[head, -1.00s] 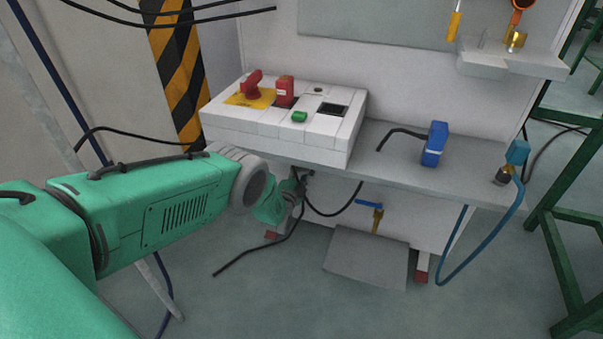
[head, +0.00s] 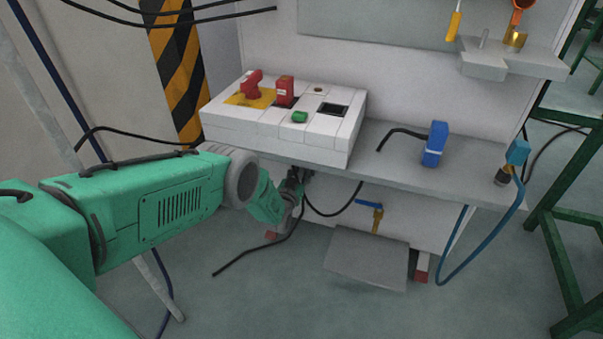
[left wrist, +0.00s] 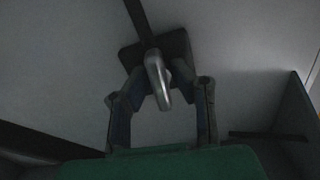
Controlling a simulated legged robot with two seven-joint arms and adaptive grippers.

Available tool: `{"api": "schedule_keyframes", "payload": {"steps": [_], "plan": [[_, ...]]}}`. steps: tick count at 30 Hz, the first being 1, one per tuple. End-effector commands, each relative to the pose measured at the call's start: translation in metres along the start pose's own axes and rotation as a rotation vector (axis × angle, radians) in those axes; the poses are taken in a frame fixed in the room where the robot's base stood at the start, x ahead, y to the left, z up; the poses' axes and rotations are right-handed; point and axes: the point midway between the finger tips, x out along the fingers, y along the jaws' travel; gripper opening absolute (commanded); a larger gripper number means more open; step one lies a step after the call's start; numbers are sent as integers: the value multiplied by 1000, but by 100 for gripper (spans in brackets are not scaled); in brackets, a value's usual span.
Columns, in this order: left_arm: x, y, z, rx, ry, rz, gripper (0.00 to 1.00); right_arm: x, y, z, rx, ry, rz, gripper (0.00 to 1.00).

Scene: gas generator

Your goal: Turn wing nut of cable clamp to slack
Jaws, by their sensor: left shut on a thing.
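In the left wrist view, a shiny metal wing nut (left wrist: 157,80) stands out from a dark cable clamp (left wrist: 178,48). A dark cable (left wrist: 138,18) leads up from the clamp. My left gripper (left wrist: 160,88) has its fingers on either side of the wing nut and is shut on it. In the head view, my left gripper (head: 299,180) is under the front left edge of the bench, beside the black cable (head: 325,212). The clamp and nut are too small and covered to make out there. My right gripper is not in view.
A white control box (head: 275,135) with red and green knobs sits on the grey bench shelf (head: 400,172). A blue block (head: 434,145) and a blue hose (head: 466,270) are to the right. A yellow valve with a blue handle (head: 369,204) is below. Open floor lies in front.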

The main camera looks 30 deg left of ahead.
Motion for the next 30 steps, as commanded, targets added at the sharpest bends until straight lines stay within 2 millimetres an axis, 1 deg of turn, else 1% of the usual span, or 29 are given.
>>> {"api": "schedule_keyframes", "payload": {"steps": [1, 30], "plan": [[-5, 1, 8, -42, -18, 2, 0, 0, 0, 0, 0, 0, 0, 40], [-5, 1, 9, -964, -19, -7, 0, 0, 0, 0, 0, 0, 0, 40]]}}
